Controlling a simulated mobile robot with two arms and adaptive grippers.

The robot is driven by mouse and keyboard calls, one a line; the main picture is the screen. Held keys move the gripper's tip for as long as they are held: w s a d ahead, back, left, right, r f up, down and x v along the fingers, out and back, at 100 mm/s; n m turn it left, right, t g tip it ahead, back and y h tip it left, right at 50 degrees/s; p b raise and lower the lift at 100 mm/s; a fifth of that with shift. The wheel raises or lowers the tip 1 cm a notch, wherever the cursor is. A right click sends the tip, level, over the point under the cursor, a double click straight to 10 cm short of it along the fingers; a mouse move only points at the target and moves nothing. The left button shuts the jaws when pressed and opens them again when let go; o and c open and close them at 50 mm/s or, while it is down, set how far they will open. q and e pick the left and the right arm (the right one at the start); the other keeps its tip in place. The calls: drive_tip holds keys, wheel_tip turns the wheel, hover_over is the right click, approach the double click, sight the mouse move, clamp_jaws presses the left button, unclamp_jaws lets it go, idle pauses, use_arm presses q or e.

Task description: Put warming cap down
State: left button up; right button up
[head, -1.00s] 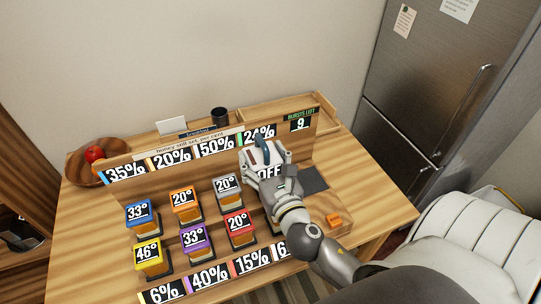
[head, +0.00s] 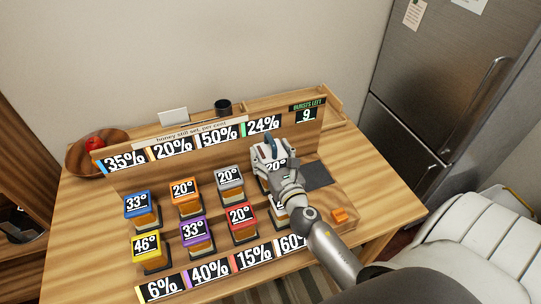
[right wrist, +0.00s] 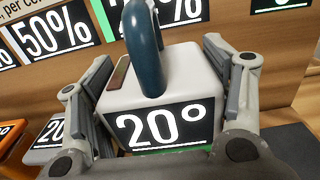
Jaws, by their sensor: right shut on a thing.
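The warming cap (right wrist: 160,80) is a white block with a dark blue loop handle and a black "20°" display. In the head view the cap (head: 264,154) is at the right end of the upper row on the wooden stand. My right gripper (head: 274,168) is shut on it, with a finger on each side in the right wrist view (right wrist: 160,110). A green edge shows just under the cap's front. What lies beneath is mostly hidden, so I cannot tell whether the cap rests on it. My left gripper is not in view.
Several coloured jar units with degree displays, such as the grey one (head: 229,178) and red one (head: 241,215), stand left of the arm. A bowl (head: 82,160) stands far left.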

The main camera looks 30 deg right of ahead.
drive_tip(key=shift+r, duration=0.1)
drive_tip(key=shift+d+f, duration=0.1)
drive_tip(key=shift+f, duration=0.1)
drive_tip(key=o, duration=1.4)
drive_tip(key=shift+o, duration=0.2)
drive_tip(key=shift+r, duration=0.1)
drive_tip(key=shift+r, duration=0.2)
drive_tip(key=b+v, duration=0.1)
drive_tip(key=v, duration=0.2)
drive_tip(key=b+v, duration=0.1)
drive_tip(key=v, duration=0.3)
drive_tip(key=b+v, duration=0.1)
drive_tip(key=v, duration=0.2)
drive_tip(key=shift+s+f+b, duration=0.3)
drive_tip(key=shift+b, duration=0.1)
drive_tip(key=shift+s+a+r, duration=0.2)
drive_tip(key=shift+s+a, duration=0.1)
drive_tip(key=shift+s, duration=0.4)
